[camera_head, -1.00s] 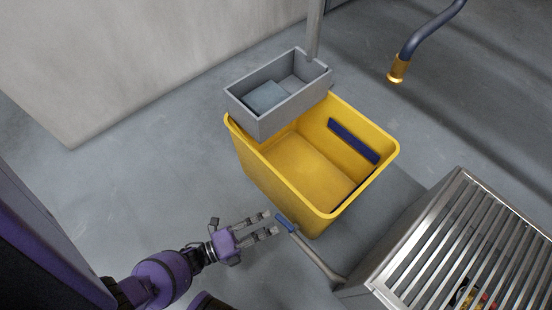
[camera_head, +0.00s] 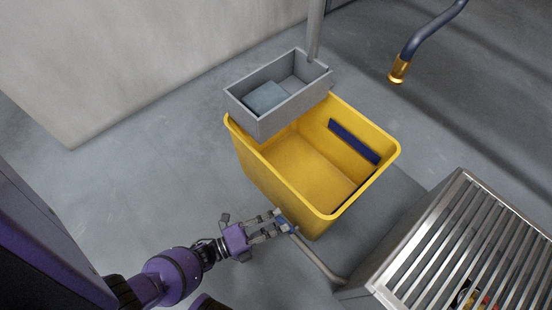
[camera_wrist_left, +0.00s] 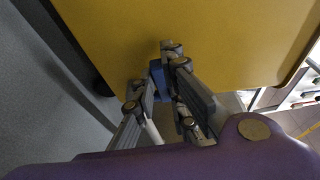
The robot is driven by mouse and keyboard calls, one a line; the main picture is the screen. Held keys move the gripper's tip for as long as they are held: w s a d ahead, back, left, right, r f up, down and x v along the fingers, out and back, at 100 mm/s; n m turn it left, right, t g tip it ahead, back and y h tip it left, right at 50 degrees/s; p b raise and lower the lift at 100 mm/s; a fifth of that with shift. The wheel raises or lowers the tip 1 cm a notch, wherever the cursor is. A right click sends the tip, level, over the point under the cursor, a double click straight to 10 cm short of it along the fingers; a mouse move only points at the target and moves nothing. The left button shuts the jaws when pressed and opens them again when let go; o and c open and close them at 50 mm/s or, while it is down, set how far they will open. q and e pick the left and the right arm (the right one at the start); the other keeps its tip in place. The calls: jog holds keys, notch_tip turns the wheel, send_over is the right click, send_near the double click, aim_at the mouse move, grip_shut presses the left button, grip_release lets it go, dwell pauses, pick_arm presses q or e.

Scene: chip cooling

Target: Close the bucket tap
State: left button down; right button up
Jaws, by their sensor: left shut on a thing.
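The yellow bucket (camera_head: 285,185) stands on the floor in the middle of the head view. The tap's blue handle (camera_wrist_left: 157,80) shows between my left fingers in the wrist view. In the head view my fingers partly cover it, beside the bucket's front side. A grey pipe (camera_head: 322,264) runs from the handle towards the slatted metal unit. My left gripper (camera_head: 281,222) comes in from the lower left and is shut on the blue handle, close to the bucket's wall. Whether the tap is open or closed cannot be seen. My right gripper is not in view.
A grey box (camera_head: 250,117) with a grey-blue block inside sits over the bucket's back left rim. The slatted metal unit (camera_head: 462,240) stands at right. A dark hose with a brass end (camera_head: 398,70) hangs at top right. The floor at left is free.

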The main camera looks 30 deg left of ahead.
pick_arm(q)
jog(key=shift+w+a+m+g+h+b, duration=0.1)
jog(key=shift+w+m+g+h+b, duration=0.25)
jog(key=shift+m+g+h+b, duration=0.6)
jog(key=shift+t, duration=0.25)
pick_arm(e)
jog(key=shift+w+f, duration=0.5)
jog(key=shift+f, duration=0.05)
pick_arm(q)
jog(key=c, duration=1.8)
grip_release()
jog(key=shift+n, duration=0.25)
jog(key=shift+s, duration=0.1)
jog(key=v, duration=1.2)
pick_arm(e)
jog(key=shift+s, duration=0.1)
pick_arm(q)
jog(key=shift+r, duration=0.15)
